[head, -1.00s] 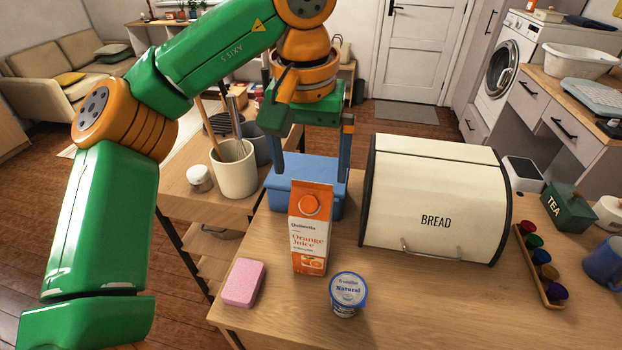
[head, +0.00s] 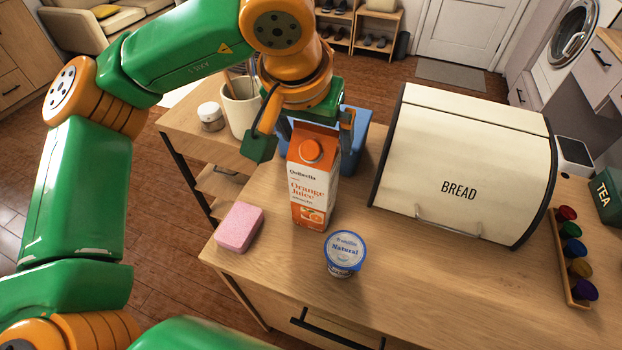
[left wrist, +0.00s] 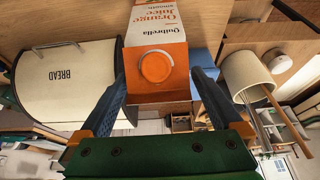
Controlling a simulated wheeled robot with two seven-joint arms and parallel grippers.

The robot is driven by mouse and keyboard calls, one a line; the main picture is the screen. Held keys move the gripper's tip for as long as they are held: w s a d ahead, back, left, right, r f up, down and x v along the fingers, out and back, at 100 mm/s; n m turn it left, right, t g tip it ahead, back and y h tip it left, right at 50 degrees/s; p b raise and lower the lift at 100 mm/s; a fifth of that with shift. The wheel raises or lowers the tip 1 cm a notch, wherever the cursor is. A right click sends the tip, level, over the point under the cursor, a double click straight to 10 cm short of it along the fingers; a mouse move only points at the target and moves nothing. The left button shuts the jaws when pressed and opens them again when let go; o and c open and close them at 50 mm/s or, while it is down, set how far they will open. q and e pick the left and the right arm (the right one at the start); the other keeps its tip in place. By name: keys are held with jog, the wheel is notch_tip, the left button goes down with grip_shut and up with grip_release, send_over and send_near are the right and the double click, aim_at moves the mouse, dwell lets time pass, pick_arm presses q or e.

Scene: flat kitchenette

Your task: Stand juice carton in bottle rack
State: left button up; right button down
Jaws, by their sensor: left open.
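The orange and white juice carton (head: 312,190) stands upright on the wooden counter, its round orange cap facing me. My left gripper (head: 315,128) is at the carton's upper part, coming from behind it. In the left wrist view the carton (left wrist: 160,50) sits between the two blue fingers of the left gripper (left wrist: 160,95). The fingers are apart, one on each side, with a gap to the carton visible at least on the left. I do not see a bottle rack in the current views. My right gripper is not in view.
A cream bread box (head: 465,165) stands right of the carton. A yogurt cup (head: 345,255) and a pink sponge (head: 240,227) are in front of it. A blue bin (head: 355,140) is close behind. The utensil crock (head: 240,108) stands behind left.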

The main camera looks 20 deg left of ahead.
pick_arm(q)
jog(key=shift+x, duration=1.15)
jog(key=shift+w+d+r, duration=0.1)
jog(key=shift+d, duration=0.05)
grip_shut()
